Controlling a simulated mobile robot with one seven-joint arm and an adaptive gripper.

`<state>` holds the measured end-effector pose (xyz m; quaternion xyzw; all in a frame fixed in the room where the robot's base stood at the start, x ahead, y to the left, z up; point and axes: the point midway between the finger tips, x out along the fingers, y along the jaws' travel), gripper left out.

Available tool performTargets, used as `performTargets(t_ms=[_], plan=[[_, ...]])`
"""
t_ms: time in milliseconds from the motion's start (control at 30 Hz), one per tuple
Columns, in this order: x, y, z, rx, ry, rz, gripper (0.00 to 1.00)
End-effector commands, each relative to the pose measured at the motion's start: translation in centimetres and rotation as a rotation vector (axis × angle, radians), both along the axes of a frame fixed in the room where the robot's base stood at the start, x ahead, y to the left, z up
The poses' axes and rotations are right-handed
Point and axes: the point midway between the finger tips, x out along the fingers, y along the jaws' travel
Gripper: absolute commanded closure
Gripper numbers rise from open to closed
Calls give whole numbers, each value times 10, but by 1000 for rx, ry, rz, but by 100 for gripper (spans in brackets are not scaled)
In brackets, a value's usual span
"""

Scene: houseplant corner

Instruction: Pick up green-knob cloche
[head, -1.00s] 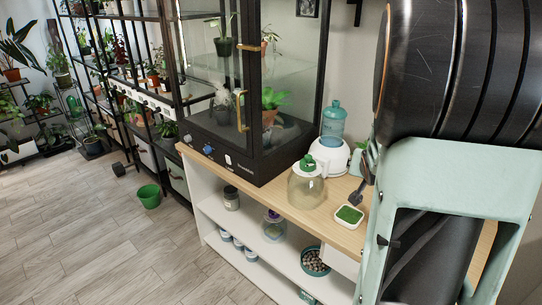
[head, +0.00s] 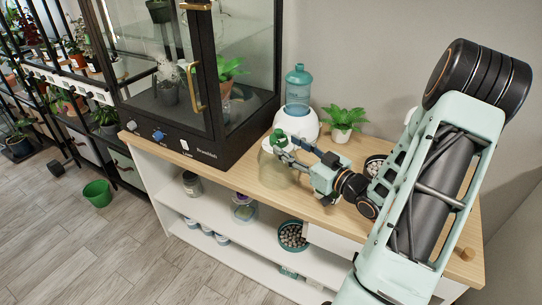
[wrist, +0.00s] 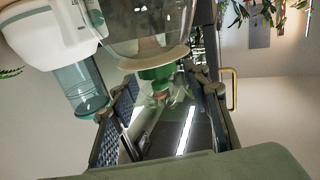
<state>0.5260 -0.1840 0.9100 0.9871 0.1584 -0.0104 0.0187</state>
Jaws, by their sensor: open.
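The green-knob cloche (head: 274,170) is a clear glass dome with a green knob (head: 280,137) on top. It stands upright on the wooden bench top, by the black cabinet's front corner. My gripper (head: 284,148) is open and reaches in from the right at knob height. In the wrist view, which looks upside down, the green knob (wrist: 155,73) lies between the two open fingers (wrist: 157,95), with the pale collar and glass dome (wrist: 150,28) beyond it. I cannot tell whether a finger touches the knob. My fingers partly cover the cloche in the head view.
A white dispenser with a teal bottle (head: 298,88) stands close behind the cloche. The black glass cabinet (head: 190,150) is close on the left. A plant in a white pot (head: 341,133) stands behind my arm. The bench's front edge is near the cloche.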

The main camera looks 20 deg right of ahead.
Motion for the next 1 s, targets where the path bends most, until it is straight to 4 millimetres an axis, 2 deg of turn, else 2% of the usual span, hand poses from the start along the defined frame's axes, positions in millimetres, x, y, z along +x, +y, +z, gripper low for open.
performTargets(t_ms=[167, 400, 633, 900, 1000], plan=[[6, -1, 0, 41, -17, -11, 56], [42, 10, 0, 41, -16, -12, 56], [60, 15, 0, 41, -16, -13, 56], [97, 25, 0, 41, -16, -13, 56], [103, 26, 0, 40, -15, -14, 56]])
